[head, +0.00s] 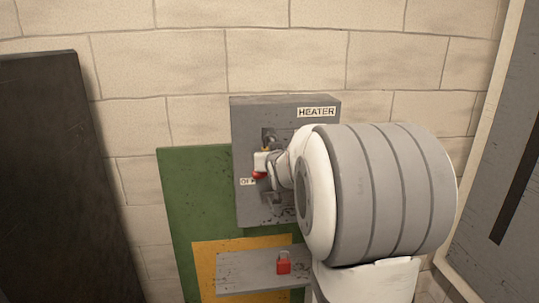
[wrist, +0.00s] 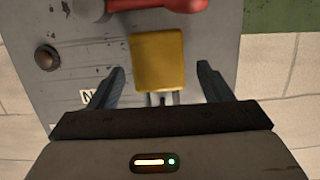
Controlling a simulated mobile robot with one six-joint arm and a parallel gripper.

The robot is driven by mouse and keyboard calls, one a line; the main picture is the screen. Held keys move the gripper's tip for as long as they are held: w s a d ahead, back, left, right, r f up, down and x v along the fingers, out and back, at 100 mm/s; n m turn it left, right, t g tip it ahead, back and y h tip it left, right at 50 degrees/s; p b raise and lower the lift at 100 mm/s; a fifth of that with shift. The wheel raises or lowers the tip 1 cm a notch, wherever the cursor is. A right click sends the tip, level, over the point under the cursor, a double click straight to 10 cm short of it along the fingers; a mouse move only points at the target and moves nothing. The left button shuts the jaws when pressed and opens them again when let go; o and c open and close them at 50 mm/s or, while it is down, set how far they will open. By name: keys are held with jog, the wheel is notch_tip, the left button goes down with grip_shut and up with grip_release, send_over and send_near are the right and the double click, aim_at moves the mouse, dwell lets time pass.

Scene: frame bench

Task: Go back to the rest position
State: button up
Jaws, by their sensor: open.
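The grey heater box (head: 320,103), labelled HEATER, is on the wall in the head view. A red handle (head: 259,175) shows on its front, and its red end (wrist: 185,5) is at the top of the wrist view. My gripper (wrist: 162,75) is open at the box, with a finger on either side of a yellow block (wrist: 158,60). Gaps show between the block and both fingers. Two small pale prongs show below the block. In the head view my arm hides the box's right part.
A dark panel (head: 60,180) stands at left and a grey door-like panel (head: 500,180) at right.

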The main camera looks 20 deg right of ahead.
jog(key=r+v, duration=0.1)
jog(key=v, duration=0.5)
jog(key=s+a+f+n+g+y, duration=0.1)
jog(key=s+a+f+g, duration=0.3)
jog(key=s, duration=0.5)
jog(key=s+a+f+n+g+y, duration=0.1)
jog(key=s+a+f+g, duration=0.2)
jog(key=s+a+f, duration=0.4)
jog(key=s+a+f+n+g+y, duration=0.1)
jog(key=s+a+f+g, duration=0.3)
jog(key=s, duration=0.8)
jog(key=shift+s+a+f+g+y+b, duration=0.3)
jog(key=shift+s+a+f+y+b, duration=0.25)
jog(key=shift+a, duration=0.55)
jog(key=shift+w+f, duration=0.15)
